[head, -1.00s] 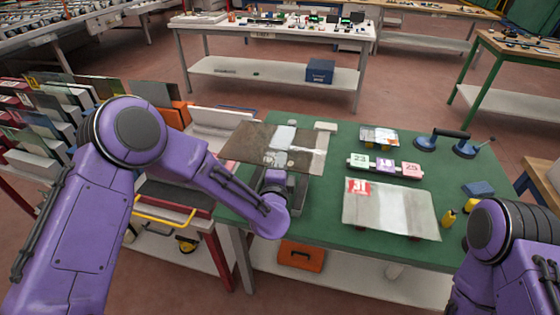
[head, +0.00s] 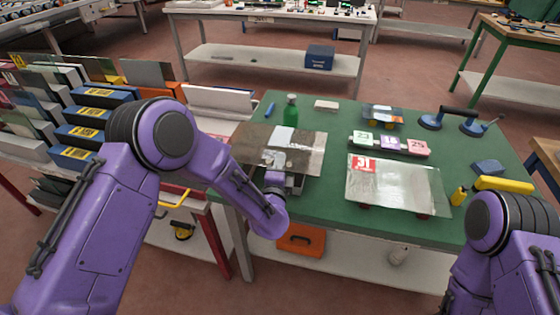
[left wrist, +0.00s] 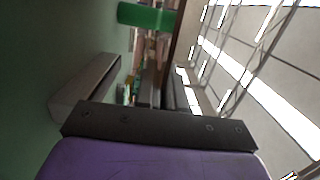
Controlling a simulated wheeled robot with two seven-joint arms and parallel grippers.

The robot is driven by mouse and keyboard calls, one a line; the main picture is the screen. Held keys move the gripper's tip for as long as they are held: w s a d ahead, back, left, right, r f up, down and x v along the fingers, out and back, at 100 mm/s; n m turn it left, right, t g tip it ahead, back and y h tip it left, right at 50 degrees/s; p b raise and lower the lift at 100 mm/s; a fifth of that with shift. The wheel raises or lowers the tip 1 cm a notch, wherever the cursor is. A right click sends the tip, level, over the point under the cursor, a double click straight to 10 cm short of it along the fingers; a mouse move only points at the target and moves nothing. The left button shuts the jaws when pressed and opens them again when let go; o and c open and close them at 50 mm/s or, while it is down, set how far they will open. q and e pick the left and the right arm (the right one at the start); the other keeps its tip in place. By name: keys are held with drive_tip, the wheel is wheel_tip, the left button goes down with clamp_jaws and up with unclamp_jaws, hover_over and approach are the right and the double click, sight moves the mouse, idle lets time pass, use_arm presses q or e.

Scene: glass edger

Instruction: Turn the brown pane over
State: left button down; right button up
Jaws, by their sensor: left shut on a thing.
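The brown pane (head: 250,141) is in the head view over the left part of the green table (head: 325,210), roughly flat, with pale reflections on its right half. My left gripper (head: 275,173) is shut on its near edge, and the fingertips are mostly hidden. A grey box-like thing (head: 296,185) stands beside the gripper, partly under the pane. In the left wrist view a dark bar of my gripper crosses the front; bright ceiling strips fill the right, and I cannot tell whether they are reflected in the pane. My right arm shows at lower right, its gripper out of view.
A clear pane with a red label (head: 395,185) lies on the table's right. Number blocks (head: 390,142), a green bottle (head: 291,110), a suction lifter (head: 450,118) and a yellow object (head: 503,184) stand around. Racks of panes (head: 90,115) are at left.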

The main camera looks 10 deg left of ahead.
use_arm(q)
drive_tip(key=shift+f+b, duration=2.05)
drive_tip(key=shift+f, duration=1.1)
drive_tip(key=shift+f, duration=0.15)
drive_tip(key=c, duration=1.1)
unclamp_jaws()
drive_tip(key=shift+c, duration=0.2)
drive_tip(key=shift+s+f, duration=0.1)
drive_tip(key=shift+s, duration=0.05)
drive_tip(key=s+b, duration=0.1)
drive_tip(key=s, duration=0.9)
drive_tip(key=shift+s+d+b, duration=0.2)
drive_tip(key=shift+d+b, duration=0.2)
